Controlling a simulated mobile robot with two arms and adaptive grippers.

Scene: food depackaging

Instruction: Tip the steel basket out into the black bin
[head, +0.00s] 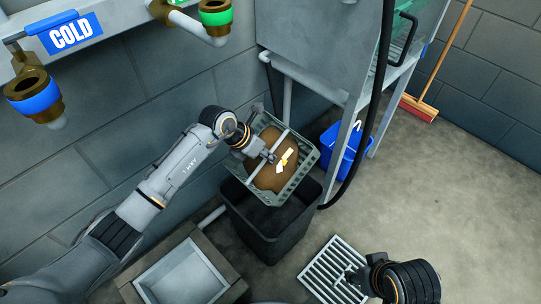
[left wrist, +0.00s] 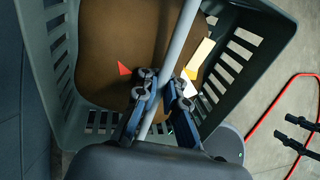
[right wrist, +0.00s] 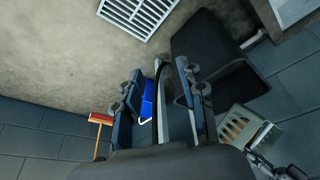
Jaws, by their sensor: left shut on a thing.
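The steel basket (head: 305,160) is a grey-green slotted crate with a light bar across its top. It is held above the black bin (head: 262,235) and looks somewhat tilted. A brown rounded mass (head: 268,178) with small pale and yellow pieces shows inside it; the left wrist view also shows a red piece (left wrist: 124,68). My left gripper (head: 268,156) is shut on the basket's bar (left wrist: 180,45). My right gripper (right wrist: 163,85) is open and empty, low at the right over the floor. The basket (right wrist: 238,125) partly hides the bin's opening.
A steel machine stand (head: 345,110) with a black hose rises right behind the bin. A blue bucket (head: 343,150) stands beneath it. A floor grate (head: 335,268) lies right of the bin, a basin (head: 180,278) to its left. A broom (head: 420,108) leans at the back wall. Floor at right is clear.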

